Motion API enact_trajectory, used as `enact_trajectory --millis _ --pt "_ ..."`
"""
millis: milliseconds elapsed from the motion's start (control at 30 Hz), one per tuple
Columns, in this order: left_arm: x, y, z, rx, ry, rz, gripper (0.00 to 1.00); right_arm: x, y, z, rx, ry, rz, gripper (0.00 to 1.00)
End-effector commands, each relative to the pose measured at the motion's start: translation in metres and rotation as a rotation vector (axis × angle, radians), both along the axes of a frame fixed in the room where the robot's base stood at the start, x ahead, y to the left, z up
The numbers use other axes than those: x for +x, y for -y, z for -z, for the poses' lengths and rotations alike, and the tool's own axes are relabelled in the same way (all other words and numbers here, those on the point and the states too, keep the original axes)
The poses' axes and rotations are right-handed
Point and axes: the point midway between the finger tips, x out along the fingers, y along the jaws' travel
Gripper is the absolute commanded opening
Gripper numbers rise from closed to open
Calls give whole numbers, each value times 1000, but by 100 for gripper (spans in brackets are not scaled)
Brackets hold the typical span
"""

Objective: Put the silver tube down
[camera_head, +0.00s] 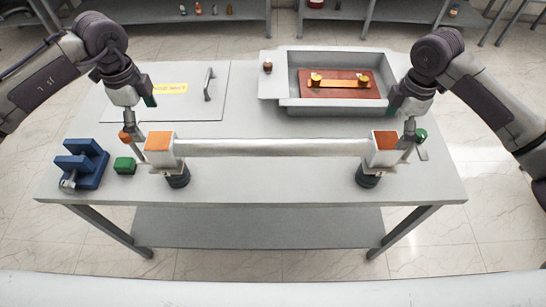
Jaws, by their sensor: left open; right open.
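The silver tube (275,147) lies level, left to right, along the front half of the table. Its ends meet two white end blocks with orange tops, one at the left (160,142) and one at the right (385,141). Black round feet show under the blocks, the left one (177,178) and the right one (368,178). My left gripper (134,136) is open just left of the left block. My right gripper (411,141) is open beside the right block's outer side. Whether either fingertip touches a block cannot be told.
A blue bracket (82,165) and a green block (125,165) stand at the table's left front. A grey tray (335,103) holding a brown plate with a yellow-orange bar is at the back right. A grey panel with a handle (208,85) is at the back left.

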Motion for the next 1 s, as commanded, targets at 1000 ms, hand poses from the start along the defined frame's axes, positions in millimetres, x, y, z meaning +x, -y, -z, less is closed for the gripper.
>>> enact_trajectory --millis 1000 --pt "0 0 0 0 0 0 96 0 0 -67 1 -1 -1 96"
